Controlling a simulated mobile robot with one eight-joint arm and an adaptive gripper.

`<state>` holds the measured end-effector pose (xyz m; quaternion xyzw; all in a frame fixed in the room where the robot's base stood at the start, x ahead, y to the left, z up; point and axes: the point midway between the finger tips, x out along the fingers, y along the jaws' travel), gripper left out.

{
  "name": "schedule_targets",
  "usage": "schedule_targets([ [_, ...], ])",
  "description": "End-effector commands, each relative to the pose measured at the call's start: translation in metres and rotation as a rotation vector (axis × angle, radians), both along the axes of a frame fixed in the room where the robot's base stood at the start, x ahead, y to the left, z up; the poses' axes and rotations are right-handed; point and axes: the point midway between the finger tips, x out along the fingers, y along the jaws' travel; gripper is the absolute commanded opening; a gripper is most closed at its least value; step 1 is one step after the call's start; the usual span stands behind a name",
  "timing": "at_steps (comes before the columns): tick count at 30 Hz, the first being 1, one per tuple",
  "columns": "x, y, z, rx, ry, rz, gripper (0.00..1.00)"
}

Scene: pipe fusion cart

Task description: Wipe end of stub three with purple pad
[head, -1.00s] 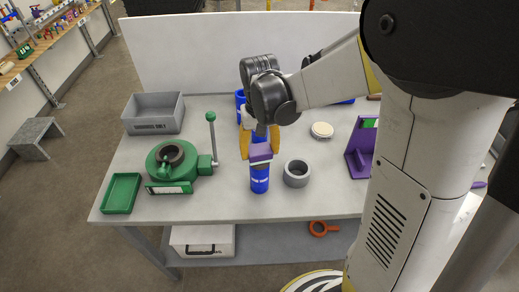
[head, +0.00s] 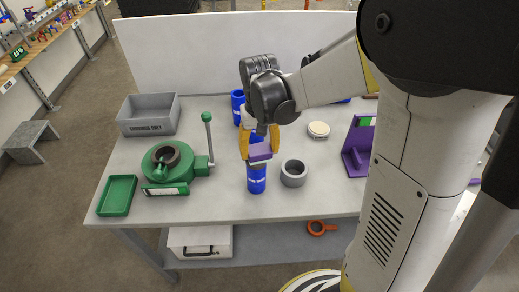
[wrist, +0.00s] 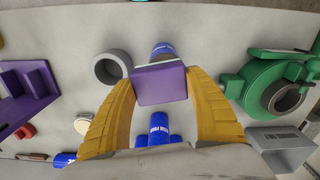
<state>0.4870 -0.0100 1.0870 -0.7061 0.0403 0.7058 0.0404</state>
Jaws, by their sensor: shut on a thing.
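My gripper (head: 260,154) is shut on the purple pad (head: 260,152), a block with a pale underside; it also shows between the yellow fingers in the wrist view (wrist: 160,84). The pad is at the top end of a blue stub (head: 257,181) that stands upright near the front of the table. In the wrist view that stub (wrist: 162,48) is partly hidden behind the pad. I cannot tell whether pad and stub touch. Another blue stub (head: 237,105) stands farther back, and more blue shows behind my gripper. I cannot read the stub numbers.
A grey ring (head: 293,174) stands close right of the front stub. A green clamp (head: 174,172) with a lever, a green tray (head: 117,195) and a grey bin (head: 148,115) are left. A purple holder (head: 357,148) and a round pale-topped item (head: 318,129) are right.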

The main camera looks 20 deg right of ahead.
Motion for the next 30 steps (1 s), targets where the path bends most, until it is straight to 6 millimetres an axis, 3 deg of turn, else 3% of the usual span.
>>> schedule_targets([
  [14, 0.003, 0.025, -0.002, 0.000, 0.000, 0.000, 0.37],
  [20, 0.002, 0.017, -0.002, 0.000, 0.000, -0.002, 0.37],
  [24, 0.001, 0.007, -0.003, -0.001, 0.000, -0.002, 0.24],
  [30, -0.001, -0.005, -0.003, -0.001, 0.000, -0.001, 0.23],
])
